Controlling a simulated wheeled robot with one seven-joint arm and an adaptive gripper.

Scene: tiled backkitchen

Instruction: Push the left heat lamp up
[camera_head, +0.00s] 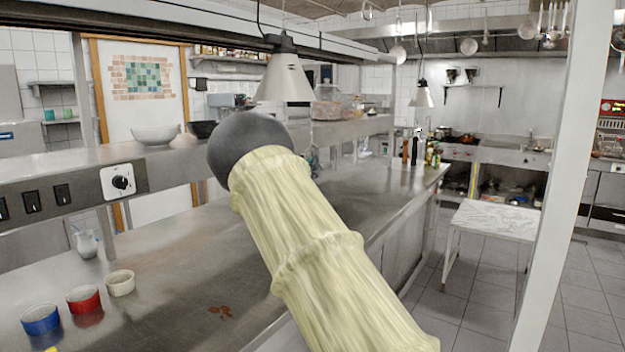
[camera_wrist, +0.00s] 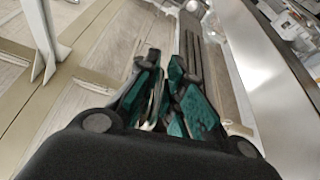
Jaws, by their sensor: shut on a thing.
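The left heat lamp (camera_head: 284,78) is a pale cone-shaped shade with a dark cap, hanging on a cord under the overhead rail. A second, similar heat lamp (camera_head: 422,96) hangs farther back to the right. My arm, in a pale yellow sleeve with a dark round end, reaches up to just below the left lamp and hides my gripper in the head view. In the wrist view my gripper (camera_wrist: 165,92) has its teal-padded fingers close together. A thin pale edge (camera_wrist: 152,112) shows between them, seemingly the lamp's rim, though most of it is hidden.
A long steel counter (camera_head: 165,265) runs below the lamps. Blue (camera_head: 41,319), red (camera_head: 84,299) and cream (camera_head: 121,283) ramekins stand at its front left. A steel shelf behind carries a white bowl (camera_head: 155,134). A white post (camera_head: 565,180) stands at right.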

